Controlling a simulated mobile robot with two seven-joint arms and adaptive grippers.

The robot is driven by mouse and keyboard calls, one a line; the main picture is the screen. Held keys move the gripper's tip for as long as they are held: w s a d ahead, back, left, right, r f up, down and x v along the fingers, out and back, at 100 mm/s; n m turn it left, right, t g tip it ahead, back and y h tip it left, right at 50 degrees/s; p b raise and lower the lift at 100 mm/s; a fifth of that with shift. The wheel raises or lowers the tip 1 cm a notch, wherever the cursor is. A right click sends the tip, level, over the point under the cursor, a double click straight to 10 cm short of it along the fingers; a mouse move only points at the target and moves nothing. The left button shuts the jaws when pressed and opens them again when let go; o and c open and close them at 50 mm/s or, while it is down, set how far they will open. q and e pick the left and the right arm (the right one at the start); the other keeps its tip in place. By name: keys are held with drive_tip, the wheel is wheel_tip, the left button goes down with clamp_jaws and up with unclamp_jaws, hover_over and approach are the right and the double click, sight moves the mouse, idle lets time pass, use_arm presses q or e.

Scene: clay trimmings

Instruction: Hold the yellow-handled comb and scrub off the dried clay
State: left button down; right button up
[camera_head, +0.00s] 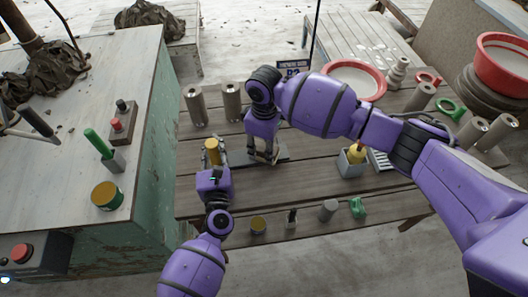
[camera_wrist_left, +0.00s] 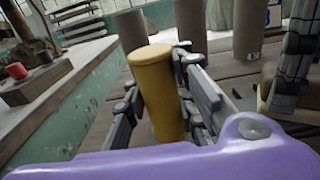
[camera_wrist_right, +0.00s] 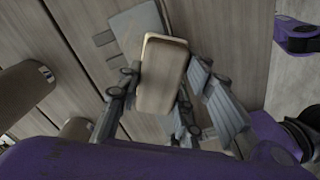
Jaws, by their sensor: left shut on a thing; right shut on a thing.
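The comb's yellow handle (camera_head: 212,146) stands roughly upright at the left end of the plank table; it also shows in the left wrist view (camera_wrist_left: 158,85). My left gripper (camera_head: 213,166) is shut around it. The comb's teeth and any dried clay on them are hidden or too small to tell. My right gripper (camera_head: 263,155) is shut on a brush-like block with a wooden back, seen in the right wrist view (camera_wrist_right: 162,75). The block is above or on a grey flat mat (camera_head: 280,157), to the right of the comb; I cannot tell whether it touches the comb.
Metal cylinders (camera_head: 196,106) stand behind the grippers. A grey box with a yellow item (camera_head: 352,160) is to the right. A green cup (camera_head: 358,207) and small cylinders line the front edge. A red basin (camera_head: 355,82) is at the back. A green-sided bench (camera_head: 145,150) flanks the left.

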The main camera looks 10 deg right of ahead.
use_arm(q)
drive_tip(key=shift+r, duration=0.1)
use_arm(e)
drive_tip(key=shift+w+a+f, duration=0.1)
drive_tip(key=shift+w, duration=1.85)
drive_tip(key=shift+w+d, duration=0.1)
drive_tip(key=shift+d, duration=1)
drive_tip(key=shift+s+d, duration=0.1)
drive_tip(key=shift+s, duration=3.35)
drive_tip(key=shift+w+d, duration=0.1)
drive_tip(key=shift+d, duration=1.1)
drive_tip(key=shift+w+a, duration=0.2)
drive_tip(key=shift+w, duration=1.55)
drive_tip(key=shift+w+a, duration=0.15)
drive_tip(key=shift+w, duration=1.6)
wheel_tip(320, 180, up, 8)
use_arm(q)
drive_tip(key=c, duration=1.4)
unclamp_jaws()
